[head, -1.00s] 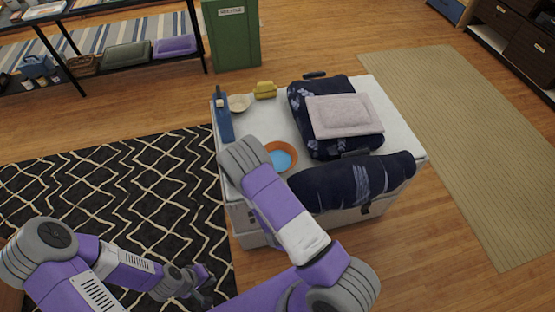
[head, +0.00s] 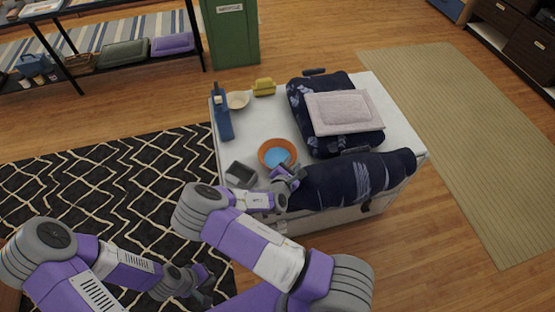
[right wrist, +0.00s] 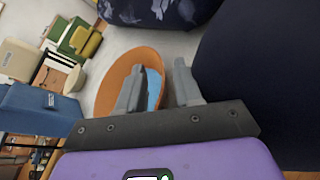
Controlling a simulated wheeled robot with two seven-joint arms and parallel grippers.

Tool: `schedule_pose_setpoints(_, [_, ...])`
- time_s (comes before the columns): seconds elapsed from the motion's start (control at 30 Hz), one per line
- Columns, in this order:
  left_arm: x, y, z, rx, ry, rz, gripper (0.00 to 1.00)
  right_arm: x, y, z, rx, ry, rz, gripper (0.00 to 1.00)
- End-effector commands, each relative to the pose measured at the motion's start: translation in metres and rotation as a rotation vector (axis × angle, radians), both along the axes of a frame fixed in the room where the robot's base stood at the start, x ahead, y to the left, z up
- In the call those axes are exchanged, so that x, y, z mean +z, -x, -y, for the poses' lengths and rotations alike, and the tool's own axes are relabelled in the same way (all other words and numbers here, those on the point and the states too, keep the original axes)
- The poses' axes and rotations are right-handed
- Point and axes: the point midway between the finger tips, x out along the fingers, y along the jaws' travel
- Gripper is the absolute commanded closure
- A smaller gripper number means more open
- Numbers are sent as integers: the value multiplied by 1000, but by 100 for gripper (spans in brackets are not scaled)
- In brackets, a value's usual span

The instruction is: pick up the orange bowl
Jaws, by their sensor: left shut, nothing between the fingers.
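The orange bowl (head: 278,152), blue inside, stands on the white-topped chest (head: 262,118). My right gripper (head: 290,172) is at the near right side of the bowl, beside the dark blue patterned roll. In the right wrist view the two fingers (right wrist: 157,90) are spread apart; the left finger overlaps the bowl (right wrist: 115,75) in the picture and the right one lies past its rim. I cannot tell whether they touch it. My left gripper (head: 200,285) is low over the black rug, far from the bowl, shut and empty.
The dark blue roll (head: 355,180) and a dark cushion with a pale pad (head: 343,112) crowd the bowl's right. A grey square container (head: 241,174), blue bottle (head: 222,122), cream bowl (head: 238,100) and yellow object (head: 264,87) stand to the left and back. White surface behind the bowl is free.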

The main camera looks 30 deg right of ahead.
Motion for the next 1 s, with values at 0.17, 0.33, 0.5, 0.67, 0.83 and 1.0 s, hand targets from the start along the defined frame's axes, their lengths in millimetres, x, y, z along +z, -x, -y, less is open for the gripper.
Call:
schedule_pose_setpoints(0.17, [-7, 0, 0, 0, 0, 0, 100, -9, -13, 16, -2, -2, 0, 65])
schedule_pose_setpoints(0.33, [-7, 0, 0, 0, 0, 0, 100, -8, -15, 17, 1, 0, -1, 65])
schedule_pose_setpoints(0.5, [-7, 0, 0, 0, 0, 0, 100, -8, -15, 17, 0, -1, -1, 76])
schedule_pose_setpoints(0.67, [-7, 0, 0, 0, 0, 0, 100, -8, -15, 17, 0, -1, -1, 100])
schedule_pose_setpoints(0.83, [-7, 0, 0, 0, 0, 0, 100, -8, -15, 17, 0, -1, 0, 100])
schedule_pose_setpoints(1.0, [-6, 0, 0, 0, 0, 0, 100, -8, -15, 17, -1, -2, 0, 100])
